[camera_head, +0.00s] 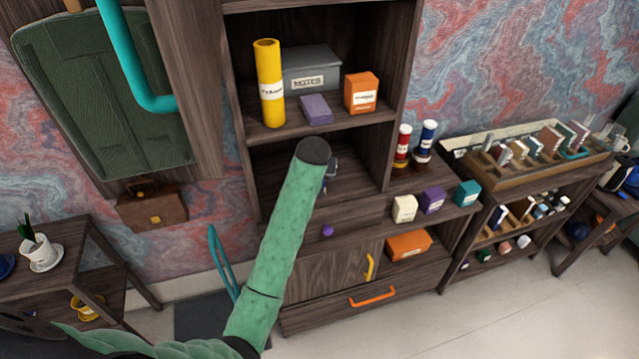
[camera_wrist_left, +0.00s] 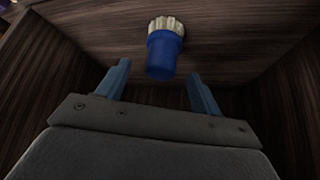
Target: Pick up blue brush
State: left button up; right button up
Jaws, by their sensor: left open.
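The blue brush (camera_wrist_left: 162,52) has a blue handle and a pale ridged bristle end. In the left wrist view it is at the top centre, with the bristles away from me, against a dark wood surface. My left gripper (camera_wrist_left: 159,82) is open, its two blue-grey fingers on either side of the handle's near end. No contact shows, and I cannot tell how deep the handle sits between them. In the head view my green left arm reaches into the cabinet's lower open compartment and hides the brush and most of the gripper. My right gripper is not in view.
Wood walls of the compartment (camera_head: 355,190) stand close around the gripper. The shelf above holds a yellow tube (camera_head: 268,85), a grey notes box (camera_head: 312,68), a purple box (camera_head: 316,109) and an orange box (camera_head: 361,93). Red (camera_head: 402,145) and blue (camera_head: 426,140) containers stand to the right.

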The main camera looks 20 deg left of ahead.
pick_arm(q)
jog(key=shift+w+a+f+p, duration=0.1)
jog(key=shift+w+f+p, duration=0.2)
jog(key=shift+f, duration=0.15)
jog(key=p+x, duration=0.3)
jog(key=x, duration=0.1)
jog(key=shift+s+f, duration=0.15)
jog(key=shift+f, duration=0.4)
jog(key=c, duration=1.1)
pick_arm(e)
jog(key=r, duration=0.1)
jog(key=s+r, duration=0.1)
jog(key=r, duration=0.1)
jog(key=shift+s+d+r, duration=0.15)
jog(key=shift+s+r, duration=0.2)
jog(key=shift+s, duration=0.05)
pick_arm(q)
jog(key=shift+o, duration=0.2)
